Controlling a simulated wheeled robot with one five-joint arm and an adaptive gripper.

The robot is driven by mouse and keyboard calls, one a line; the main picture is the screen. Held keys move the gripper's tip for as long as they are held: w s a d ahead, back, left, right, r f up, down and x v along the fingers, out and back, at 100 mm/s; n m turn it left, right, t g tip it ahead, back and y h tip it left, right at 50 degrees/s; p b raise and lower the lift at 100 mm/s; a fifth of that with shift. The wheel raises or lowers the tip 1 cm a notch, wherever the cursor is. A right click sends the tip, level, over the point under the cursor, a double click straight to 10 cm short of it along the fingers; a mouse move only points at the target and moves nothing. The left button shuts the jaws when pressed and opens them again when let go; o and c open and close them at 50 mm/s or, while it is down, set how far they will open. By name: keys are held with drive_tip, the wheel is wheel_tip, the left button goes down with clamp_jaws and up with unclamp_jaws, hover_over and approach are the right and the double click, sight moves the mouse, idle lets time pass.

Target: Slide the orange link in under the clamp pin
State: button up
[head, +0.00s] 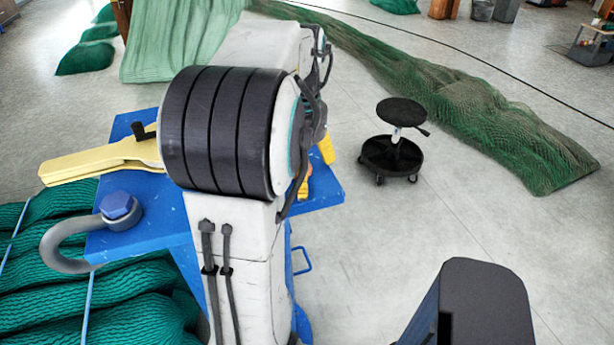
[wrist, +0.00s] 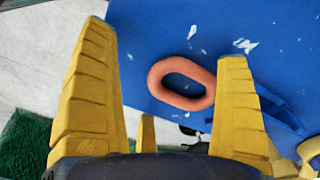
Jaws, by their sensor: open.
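The orange link (wrist: 182,83), an oval ring with an open middle, lies flat on the blue bench top (wrist: 215,35) in the wrist view. My gripper (wrist: 165,45) is open, its two yellow fingers apart with the link seen between them. I cannot tell how high the fingers are above it. In the head view my arm covers most of the bench middle, so the link is mostly hidden there. A pale yellow lever-like piece (head: 95,162) with a black peg (head: 143,132) sits at the bench's left. I cannot make out the clamp pin for certain.
A grey shackle (head: 58,250) with a blue bolt (head: 118,207) is at the bench's front left corner. Green netting (head: 125,300) lies below it. A black stool (head: 392,150) stands on open floor to the right, before a long net heap (head: 480,115).

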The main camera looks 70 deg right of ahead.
drive_tip(key=shift+c, duration=0.4)
drive_tip(key=c, duration=1.3)
